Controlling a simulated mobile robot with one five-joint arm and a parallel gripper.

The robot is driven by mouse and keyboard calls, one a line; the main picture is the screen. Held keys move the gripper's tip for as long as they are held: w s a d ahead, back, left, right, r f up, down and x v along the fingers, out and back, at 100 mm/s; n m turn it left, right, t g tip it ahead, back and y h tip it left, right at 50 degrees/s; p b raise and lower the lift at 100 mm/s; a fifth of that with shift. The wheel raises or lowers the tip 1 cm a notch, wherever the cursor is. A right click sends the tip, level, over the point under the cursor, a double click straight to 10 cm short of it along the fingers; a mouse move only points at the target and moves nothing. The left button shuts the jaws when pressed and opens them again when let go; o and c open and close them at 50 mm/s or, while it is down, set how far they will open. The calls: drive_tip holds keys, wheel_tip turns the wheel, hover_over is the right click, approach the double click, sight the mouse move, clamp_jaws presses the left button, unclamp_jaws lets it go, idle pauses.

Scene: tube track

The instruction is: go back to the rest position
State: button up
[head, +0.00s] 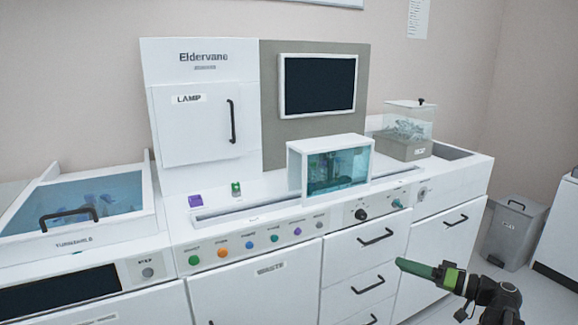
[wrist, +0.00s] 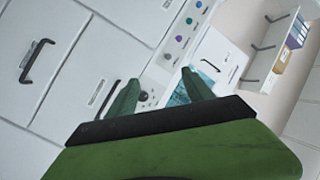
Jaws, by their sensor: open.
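My gripper (head: 416,268) is at the lower right of the head view, in front of the drawers and clear of the counter. Its green fingers point left there. In the wrist view my gripper (wrist: 158,90) shows two green fingertips spread apart with nothing between them. The gripper is open and empty. The picture is tilted in the wrist view, with the machine front beyond the fingers.
The white machine (head: 200,110) has a closed lamp door, a glass-fronted box (head: 335,168) on a track and a row of coloured buttons (head: 249,245). Drawers (head: 368,265) with black handles stand behind my gripper. A grey bin (head: 513,232) stands at the right.

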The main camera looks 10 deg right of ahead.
drive_tip(key=w+a+f+n+g, duration=0.1)
drive_tip(key=w+a+f+g, duration=0.15)
drive_tip(key=a, duration=0.65)
drive_tip(key=w+a+f+n+g, duration=0.2)
drive_tip(key=a+f+g, duration=0.15)
drive_tip(key=a, duration=0.65)
drive_tip(key=w+a+f+n+g, duration=0.1)
drive_tip(key=w+a+f+g, duration=0.15)
drive_tip(key=a, duration=0.65)
drive_tip(key=s+a+f+n+g+h, duration=0.1)
drive_tip(key=s+a+f+g+h, duration=0.45)
drive_tip(key=a+f, duration=0.7)
drive_tip(key=s+d+f+m+h, duration=0.1)
drive_tip(key=d+f+m+h, duration=0.15)
drive_tip(key=d+h, duration=0.5)
wheel_tip(320, 180, up, 28)
drive_tip(key=d+m+y+p, duration=0.1)
drive_tip(key=p, duration=2.6)
drive_tip(key=shift+d+m+t+y, duration=0.3)
drive_tip(key=shift+d+m+y, duration=0.05)
drive_tip(key=shift+d+y, duration=0.05)
